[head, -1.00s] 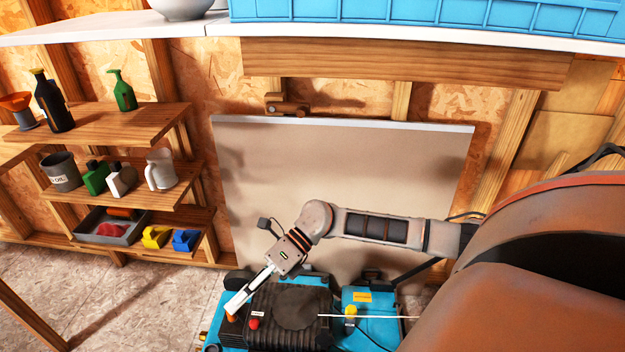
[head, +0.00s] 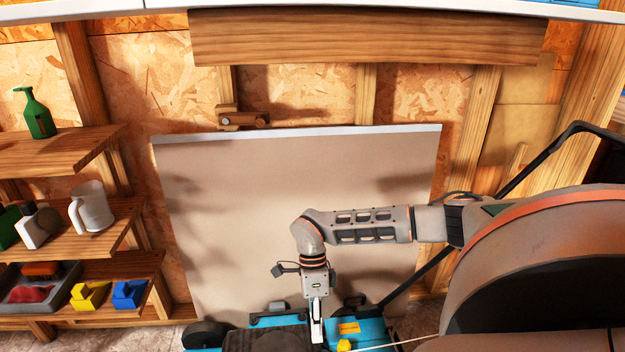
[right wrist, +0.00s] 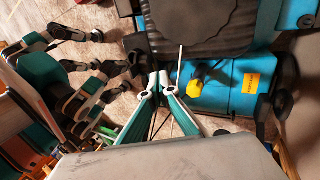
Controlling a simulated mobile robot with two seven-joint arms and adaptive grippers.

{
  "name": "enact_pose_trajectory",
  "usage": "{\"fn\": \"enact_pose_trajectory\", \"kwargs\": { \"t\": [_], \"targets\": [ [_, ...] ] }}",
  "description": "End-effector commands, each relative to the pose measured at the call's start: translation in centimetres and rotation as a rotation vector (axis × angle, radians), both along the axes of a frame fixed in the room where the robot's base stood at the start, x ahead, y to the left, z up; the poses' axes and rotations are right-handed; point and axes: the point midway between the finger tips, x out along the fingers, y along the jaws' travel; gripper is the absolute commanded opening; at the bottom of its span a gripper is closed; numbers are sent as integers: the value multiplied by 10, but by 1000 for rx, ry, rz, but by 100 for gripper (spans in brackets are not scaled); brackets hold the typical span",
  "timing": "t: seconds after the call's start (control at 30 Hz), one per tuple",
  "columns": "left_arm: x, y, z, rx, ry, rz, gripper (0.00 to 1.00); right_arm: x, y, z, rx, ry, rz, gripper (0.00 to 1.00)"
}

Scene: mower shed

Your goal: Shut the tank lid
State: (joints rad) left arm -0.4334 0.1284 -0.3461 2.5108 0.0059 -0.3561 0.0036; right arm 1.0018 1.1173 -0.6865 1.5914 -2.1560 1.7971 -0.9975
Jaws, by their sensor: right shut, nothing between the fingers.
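The blue mower tank (right wrist: 222,97), with an orange label, lies at the bottom of the head view (head: 372,330) and is partly cut off. A yellow lid (right wrist: 194,87) sits by a dark round neck on it; its edge shows in the head view (head: 344,345). I cannot tell how far the lid stands open. My right gripper (right wrist: 160,79) is shut and empty, left of the lid and apart from it in the wrist view. In the head view it points down (head: 317,332).
The black ribbed engine cover (right wrist: 215,25) adjoins the tank, with a thin white rod (right wrist: 180,65) near the gripper. A beige panel (head: 290,200) leans on the wall behind. Shelves (head: 60,165) with bottles and boxes stand at left.

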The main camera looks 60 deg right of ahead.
Motion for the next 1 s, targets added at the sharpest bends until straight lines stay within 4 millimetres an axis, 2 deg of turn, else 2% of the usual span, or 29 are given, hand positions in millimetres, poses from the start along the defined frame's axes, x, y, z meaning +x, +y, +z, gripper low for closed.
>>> {"fn": "enact_pose_trajectory", "kwargs": {
  "t": [0.03, 0.2, 0.3, 0.5, 1.0],
  "targets": [
    [-3, -3, -5, -17, 13, 3, 22, -7, 5, -15, 3, 10, 2, 0],
    [-7, -12, -8, -81, 30, 19, 22, -15, 16, -43, 3, 8, 0, 0],
    [-4, -11, -3, -70, 17, 16, 22, -23, 28, -32, 2, 0, 3, 0],
    [-3, -9, -1, -63, 13, 15, 22, -33, 41, -28, 1, -1, 0, 0],
    [-4, -8, -3, -51, 15, 7, 22, -35, 43, -28, 0, -1, -1, 0]
  ]
}}
